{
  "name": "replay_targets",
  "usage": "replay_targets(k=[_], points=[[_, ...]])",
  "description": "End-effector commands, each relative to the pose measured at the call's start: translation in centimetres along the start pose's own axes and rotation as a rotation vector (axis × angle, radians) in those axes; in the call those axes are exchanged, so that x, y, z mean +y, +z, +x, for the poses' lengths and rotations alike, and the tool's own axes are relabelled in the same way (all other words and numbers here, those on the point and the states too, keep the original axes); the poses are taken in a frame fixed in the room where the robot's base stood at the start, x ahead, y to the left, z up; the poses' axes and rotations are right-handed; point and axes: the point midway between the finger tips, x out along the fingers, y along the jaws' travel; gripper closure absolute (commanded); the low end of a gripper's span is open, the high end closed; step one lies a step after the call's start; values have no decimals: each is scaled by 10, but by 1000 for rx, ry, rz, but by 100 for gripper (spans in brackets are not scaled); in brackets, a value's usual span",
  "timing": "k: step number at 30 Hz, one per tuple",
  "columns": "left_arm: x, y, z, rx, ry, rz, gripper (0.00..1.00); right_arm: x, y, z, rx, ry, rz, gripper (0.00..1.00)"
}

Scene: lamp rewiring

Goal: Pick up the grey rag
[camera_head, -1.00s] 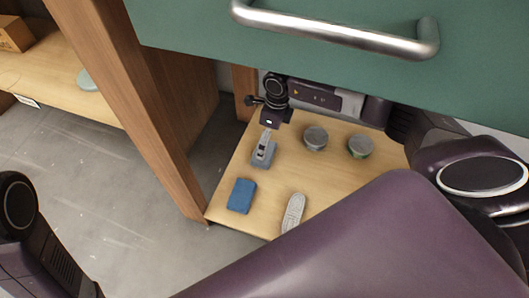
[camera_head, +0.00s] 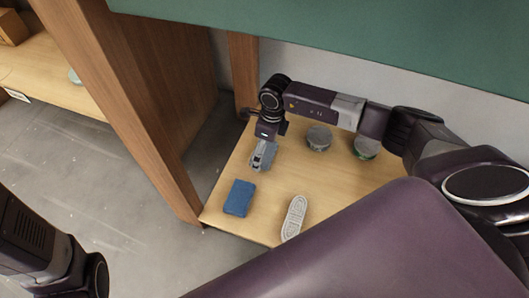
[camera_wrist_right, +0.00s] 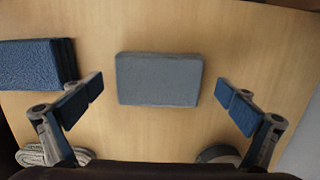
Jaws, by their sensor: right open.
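The grey rag (camera_wrist_right: 159,79) is a flat, folded rectangular pad on the wooden shelf, in the middle of the right wrist view. In the head view the grey rag (camera_head: 257,163) is partly hidden under my right gripper (camera_head: 265,148). My left gripper is out of view; only part of my left arm shows.
A blue folded cloth (camera_head: 239,197) lies left of the rag, and a pale ribbed oblong bundle (camera_head: 294,217) lies nearer the front. Two round grey-topped items (camera_head: 319,138) (camera_head: 366,147) stand to the right. A wooden post (camera_head: 150,120) and a green panel (camera_head: 330,35) border the shelf.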

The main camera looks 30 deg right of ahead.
Motion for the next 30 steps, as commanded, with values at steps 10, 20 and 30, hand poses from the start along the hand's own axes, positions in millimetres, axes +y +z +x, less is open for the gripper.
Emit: replay_targets(k=[10, 20, 30], points=[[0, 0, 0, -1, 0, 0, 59, 0, 0, 0, 0, 0, 0, 34], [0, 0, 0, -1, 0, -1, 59, 0, 0, -1, 0, 0, 0, 45], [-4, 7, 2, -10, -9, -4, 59, -7, -2, -15, 0, -2, 4, 45]])
